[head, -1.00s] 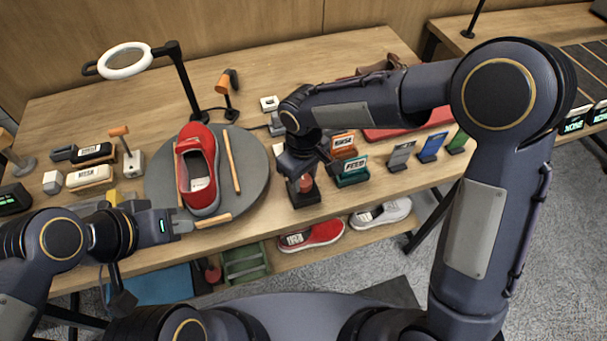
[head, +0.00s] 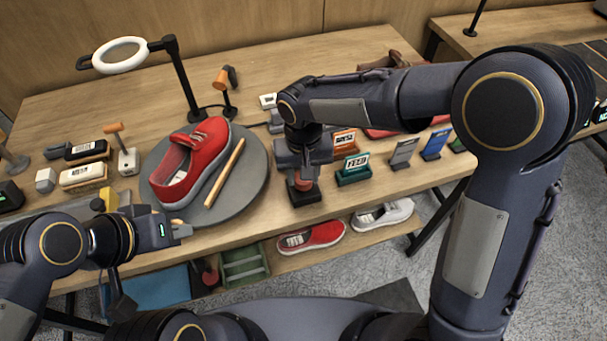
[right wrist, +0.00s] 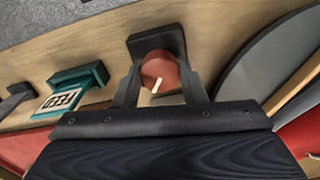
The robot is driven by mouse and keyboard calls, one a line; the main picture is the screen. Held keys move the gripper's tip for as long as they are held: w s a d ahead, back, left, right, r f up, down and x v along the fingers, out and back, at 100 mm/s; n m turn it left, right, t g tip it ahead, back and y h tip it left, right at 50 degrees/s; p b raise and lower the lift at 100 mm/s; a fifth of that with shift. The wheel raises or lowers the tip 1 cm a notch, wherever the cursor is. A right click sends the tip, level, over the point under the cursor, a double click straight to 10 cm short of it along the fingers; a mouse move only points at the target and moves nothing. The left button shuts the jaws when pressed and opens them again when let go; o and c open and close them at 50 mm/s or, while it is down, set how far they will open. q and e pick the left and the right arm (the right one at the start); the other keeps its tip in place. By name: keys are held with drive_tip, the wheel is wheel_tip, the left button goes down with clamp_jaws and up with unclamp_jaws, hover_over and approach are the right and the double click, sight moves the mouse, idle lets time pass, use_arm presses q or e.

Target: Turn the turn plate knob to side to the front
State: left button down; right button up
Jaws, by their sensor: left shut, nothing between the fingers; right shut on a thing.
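The round grey turn plate (head: 250,180) sits on the table with a red sneaker (head: 208,150) and a wooden stick (head: 225,172) on it. The sneaker's toe points to the upper right. The turn plate knob (head: 304,182) is a red round knob on a black base, right of the plate. My right gripper (head: 303,172) is shut on the knob from above; the right wrist view shows the red knob (right wrist: 160,70) between the fingers, with a pale mark on its top. My left gripper (head: 183,230) is shut and empty at the table's front edge, near the plate.
A ring lamp (head: 122,56) stands behind the plate. Brushes (head: 84,174) lie at the left. A green FEED holder (head: 353,170) and an orange holder (head: 345,142) stand right of the knob. A lower shelf holds a red shoe (head: 312,235) and a white shoe (head: 384,214).

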drive_tip(key=m, duration=0.5)
drive_tip(key=shift+m, duration=0.3)
drive_tip(key=m, duration=0.4)
drive_tip(key=shift+m, duration=0.4)
drive_tip(key=o, duration=1)
drive_tip(key=shift+r, duration=0.1)
wheel_tip(320, 180, up, 8)
drive_tip(key=shift+f, duration=0.15)
